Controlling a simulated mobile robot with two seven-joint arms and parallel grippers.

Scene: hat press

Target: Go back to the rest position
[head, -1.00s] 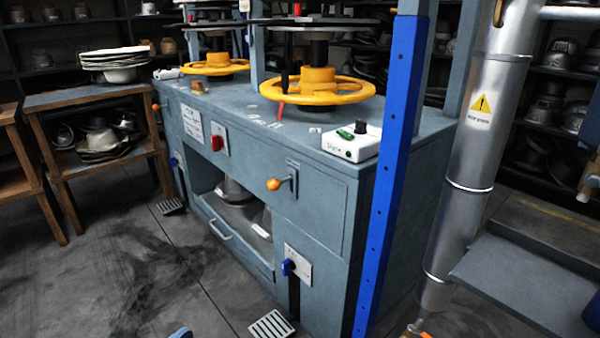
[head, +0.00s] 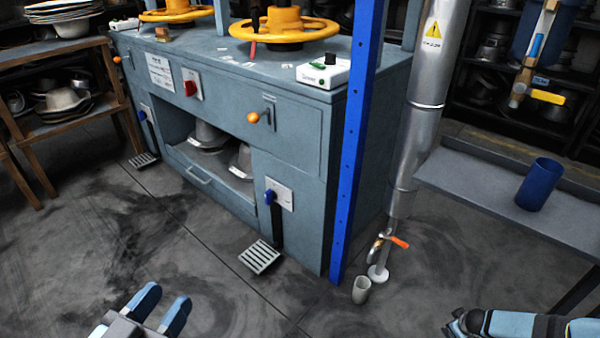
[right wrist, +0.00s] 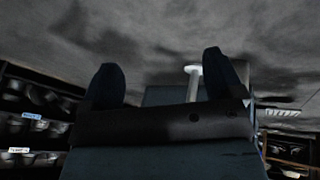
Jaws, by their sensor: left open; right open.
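My left gripper (head: 159,306) shows at the bottom left of the head view, above the dark floor. Its two blue fingers are apart with nothing between them. My right gripper (head: 453,327) is at the bottom right edge of the head view, partly cut off by the frame. In the right wrist view its two dark fingers (right wrist: 163,80) stand apart, with no object held between them. Both grippers are clear of the press.
The grey hat press (head: 225,110) with yellow handwheels stands ahead, its pedal (head: 260,257) at floor level. A blue post (head: 357,140) and silver pipe (head: 422,110) stand at its right. A small cup (head: 361,290) is on the floor. A grey shelf (head: 470,175) holds a blue cup (head: 539,184).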

